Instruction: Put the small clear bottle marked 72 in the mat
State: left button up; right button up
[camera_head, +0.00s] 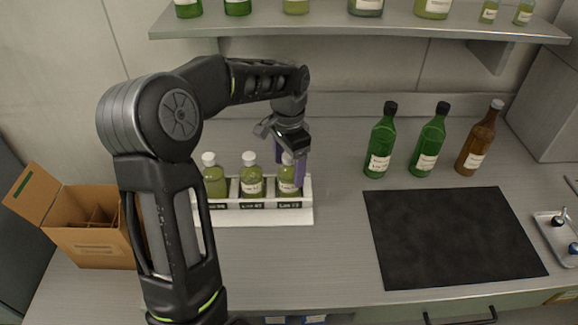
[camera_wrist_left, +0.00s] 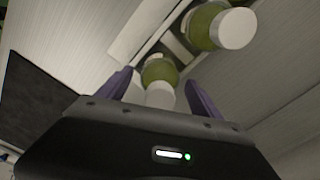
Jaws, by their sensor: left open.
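A white rack (camera_head: 260,217) holds several small clear bottles of yellow-green oil with white caps. The rightmost bottle (camera_head: 287,184) stands upright in the rack; the marking under it seems to end in 72, but it is too small to be sure. My left gripper (camera_head: 290,166) is open over this bottle, its purple fingers on either side of the cap and neck. In the left wrist view the bottle (camera_wrist_left: 160,71) shows between the open fingers. The dark mat (camera_head: 450,237) lies bare at the right on the counter. My right gripper is not in view.
Two green bottles (camera_head: 381,142) and a brown bottle (camera_head: 477,140) stand behind the mat. A cardboard box (camera_head: 93,245) stands left of the rack, and a small tray (camera_head: 556,232) right of the mat. A shelf (camera_head: 350,28) hangs above. Counter between rack and mat is clear.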

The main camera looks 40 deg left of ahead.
pick_arm(q)
notch_tip(320, 180, up, 8)
jog(key=shift+f+b, duration=0.2)
jog(key=shift+b, duration=0.2)
notch_tip(320, 180, up, 4)
jog(key=shift+r+p, duration=0.1)
jog(key=shift+p, duration=1.05)
dwell(0.5)
